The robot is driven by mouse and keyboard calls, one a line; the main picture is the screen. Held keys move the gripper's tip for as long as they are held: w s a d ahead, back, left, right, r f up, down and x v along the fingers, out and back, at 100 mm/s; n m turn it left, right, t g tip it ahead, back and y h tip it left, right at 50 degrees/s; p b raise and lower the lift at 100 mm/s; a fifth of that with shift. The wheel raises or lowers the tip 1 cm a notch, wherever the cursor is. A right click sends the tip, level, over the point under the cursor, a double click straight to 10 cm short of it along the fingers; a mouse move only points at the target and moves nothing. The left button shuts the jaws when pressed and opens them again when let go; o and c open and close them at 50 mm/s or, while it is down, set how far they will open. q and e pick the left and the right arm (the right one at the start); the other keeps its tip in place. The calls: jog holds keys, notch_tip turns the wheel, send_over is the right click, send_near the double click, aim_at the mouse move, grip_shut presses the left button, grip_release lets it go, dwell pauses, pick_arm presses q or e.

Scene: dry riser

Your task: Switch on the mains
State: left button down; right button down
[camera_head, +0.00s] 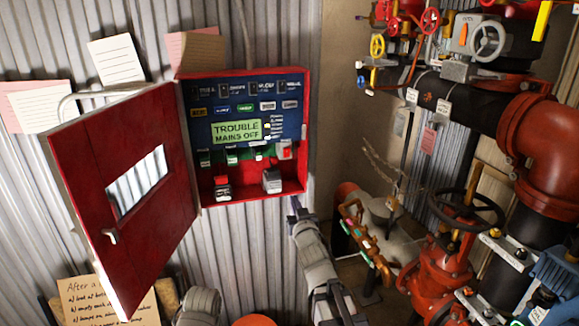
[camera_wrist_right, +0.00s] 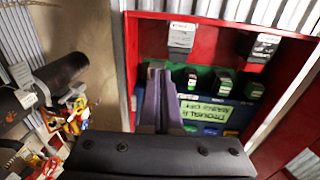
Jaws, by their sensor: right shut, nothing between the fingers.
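A red alarm cabinet (camera_head: 307,130) is mounted on the corrugated wall with its door (camera_head: 120,190) swung open to the left. Its lit green display (camera_head: 237,131) reads "TROUBLE MAINS OFF"; it shows upside down in the right wrist view (camera_wrist_right: 208,107). A small pale switch with a red part (camera_head: 284,150) sits right of the display, low on the panel. My right gripper (camera_head: 294,205) is shut and empty by the cabinet's lower right corner. Its fingers (camera_wrist_right: 160,72) cover part of the panel in the wrist view; contact cannot be told.
A grey block (camera_head: 272,181) and a red-topped dark block (camera_head: 222,188) stand on the cabinet floor. Red pipes (camera_head: 550,150) and a black handwheel (camera_head: 467,208) crowd the right. Papers (camera_head: 116,60) hang on the wall at left.

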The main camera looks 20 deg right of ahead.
aim_at(287, 150)
jog(key=shift+s+d+r+n+t+y+b, duration=0.2)
jog(key=shift+d+r+t+y, duration=0.15)
jog(key=shift+r+t, duration=0.3)
jog(key=shift+s+d+r+n+t+y+b, duration=0.1)
jog(key=shift+d+r+n+t+y+b, duration=0.3)
jog(key=shift+r, duration=0.45)
jog(key=shift+s+d+r+t+y+b, duration=0.1)
jog(key=shift+d+r+t+y, duration=0.2)
jog(key=shift+r+t, duration=0.4)
jog(key=shift+w+r, duration=0.1)
jog(key=p+x, duration=0.4)
jog(key=x, duration=0.9)
jog(key=shift+w, duration=0.4)
jog(key=shift+w+r+p, duration=0.25)
jog(key=shift+r+p, duration=0.05)
jog(key=shift+p, duration=0.15)
jog(key=shift+s+f, duration=0.1)
jog(key=shift+s, duration=0.1)
